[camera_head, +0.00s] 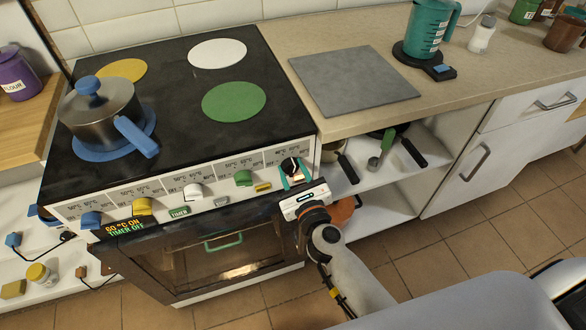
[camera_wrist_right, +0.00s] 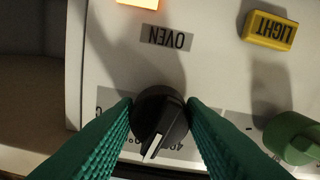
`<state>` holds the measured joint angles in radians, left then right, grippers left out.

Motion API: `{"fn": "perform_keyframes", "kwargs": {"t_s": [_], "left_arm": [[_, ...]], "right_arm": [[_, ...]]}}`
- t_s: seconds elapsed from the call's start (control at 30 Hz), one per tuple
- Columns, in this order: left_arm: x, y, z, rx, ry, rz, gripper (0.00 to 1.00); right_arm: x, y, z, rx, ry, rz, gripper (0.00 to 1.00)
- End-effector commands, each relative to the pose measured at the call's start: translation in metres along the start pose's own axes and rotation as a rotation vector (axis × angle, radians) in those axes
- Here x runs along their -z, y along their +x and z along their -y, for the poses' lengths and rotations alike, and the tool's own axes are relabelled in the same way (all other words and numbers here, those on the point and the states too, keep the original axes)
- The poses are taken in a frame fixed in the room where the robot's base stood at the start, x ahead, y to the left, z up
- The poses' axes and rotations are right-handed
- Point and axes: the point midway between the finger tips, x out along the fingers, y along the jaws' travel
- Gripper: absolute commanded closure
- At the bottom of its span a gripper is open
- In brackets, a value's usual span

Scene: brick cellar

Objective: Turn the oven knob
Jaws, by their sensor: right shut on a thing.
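The black oven knob (camera_head: 289,164) is at the right end of the oven's front panel. In the right wrist view the knob (camera_wrist_right: 158,122) has a white pointer line aimed down and slightly left. My right gripper (camera_head: 295,174) is at the panel with its green fingers on either side of the knob, shut on it. In the wrist view the right gripper's fingertips (camera_wrist_right: 160,112) touch the knob's two sides. An upside-down OVEN label (camera_wrist_right: 166,37) and a lit orange lamp (camera_wrist_right: 139,3) show above it. The scale behind the knob is partly hidden. My left gripper is out of view.
Green (camera_head: 243,177), white (camera_head: 193,190), yellow (camera_head: 142,206) and blue (camera_head: 90,219) knobs line the panel. A yellow LIGHT button (camera_wrist_right: 269,30) is near. A pot (camera_head: 103,110) stands on the hob. An open shelf (camera_head: 385,190) lies right.

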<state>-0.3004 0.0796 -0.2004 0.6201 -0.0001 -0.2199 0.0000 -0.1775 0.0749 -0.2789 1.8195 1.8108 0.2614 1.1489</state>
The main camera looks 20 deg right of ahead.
Motion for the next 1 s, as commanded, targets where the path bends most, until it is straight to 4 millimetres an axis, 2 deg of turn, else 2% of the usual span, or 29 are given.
{"fn": "perform_keyframes", "kwargs": {"t_s": [1.0], "left_arm": [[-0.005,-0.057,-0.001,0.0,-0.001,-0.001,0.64]], "right_arm": [[0.004,0.0,-0.002,0.001,-0.96,0.0,0.86]]}}
